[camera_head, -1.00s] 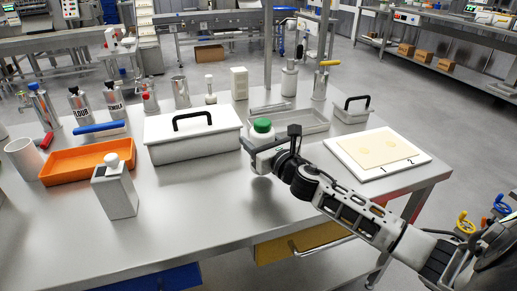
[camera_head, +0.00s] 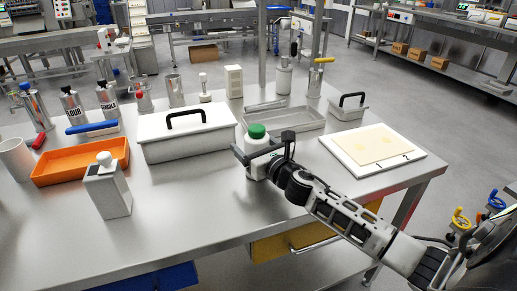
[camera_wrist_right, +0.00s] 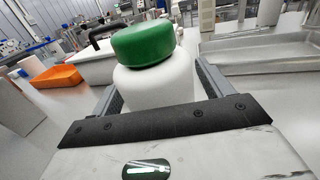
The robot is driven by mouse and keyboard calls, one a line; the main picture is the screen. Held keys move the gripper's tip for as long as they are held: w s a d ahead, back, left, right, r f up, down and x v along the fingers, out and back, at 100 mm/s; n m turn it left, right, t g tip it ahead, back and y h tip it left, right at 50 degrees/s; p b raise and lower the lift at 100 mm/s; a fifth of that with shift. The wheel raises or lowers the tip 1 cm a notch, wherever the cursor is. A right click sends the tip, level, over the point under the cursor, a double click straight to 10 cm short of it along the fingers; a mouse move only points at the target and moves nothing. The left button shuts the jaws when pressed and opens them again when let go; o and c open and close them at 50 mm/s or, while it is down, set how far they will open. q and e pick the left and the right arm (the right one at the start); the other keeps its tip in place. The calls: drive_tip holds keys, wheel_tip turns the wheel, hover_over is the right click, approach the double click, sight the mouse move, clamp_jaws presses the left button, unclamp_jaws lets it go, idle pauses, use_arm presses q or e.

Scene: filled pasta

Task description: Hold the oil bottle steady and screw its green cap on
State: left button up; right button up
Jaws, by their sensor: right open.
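The oil bottle (camera_head: 257,143) is white and stands on the steel table, right of the white lidded box. Its green cap (camera_head: 257,131) sits on top; I cannot tell whether it is threaded. My right gripper (camera_head: 258,151) is open, its fingers on either side of the bottle below the cap. In the right wrist view the bottle (camera_wrist_right: 158,88) stands between the spread fingers, with the green cap (camera_wrist_right: 143,43) above them. The bottle's lower part is hidden by the gripper. My left gripper is not in view.
The white lidded box (camera_head: 186,148) stands close left of the bottle. Behind is a shallow metal tray (camera_head: 312,121); to the right is a white board (camera_head: 350,167) with dough sheet. A square white bottle (camera_head: 108,192) and an orange tray (camera_head: 60,172) are further left. The front table is clear.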

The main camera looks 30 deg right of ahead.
drive_tip(key=shift+s+r, duration=0.1)
drive_tip(key=shift+s, duration=0.2)
drive_tip(key=s, duration=1)
drive_tip(key=shift+s+a+b, duration=0.1)
drive_tip(key=shift+s+b, duration=0.05)
drive_tip(key=shift+b, duration=0.2)
drive_tip(key=shift+s, duration=0.6)
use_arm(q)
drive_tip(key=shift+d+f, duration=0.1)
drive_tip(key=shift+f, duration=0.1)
